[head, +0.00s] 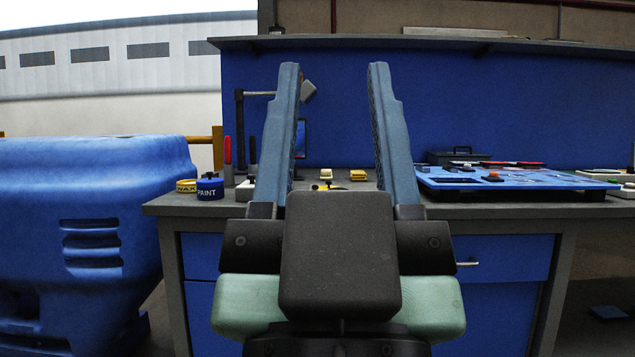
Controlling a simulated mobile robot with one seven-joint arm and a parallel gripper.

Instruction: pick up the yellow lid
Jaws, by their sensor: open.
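My gripper (334,70) fills the middle of the head view, its two blue-grey fingers pointing up and spread wide apart with nothing between the tips. Several yellow things sit on the workbench (222,207) beyond it. A small yellow piece (358,175) lies near the bench middle, seen between the fingers. A paler cream-yellow piece (326,173) lies to its left. A round yellow tin marked WAX (186,186) stands at the bench's left end. I cannot tell which of these is the yellow lid. My gripper hides part of the bench top.
A blue tin marked PAINT (210,187) stands beside the wax tin. A blue tray (470,182) with parts lies on the right of the bench. A dark case (457,156) is behind it. A large blue moulded body (95,230) stands at left.

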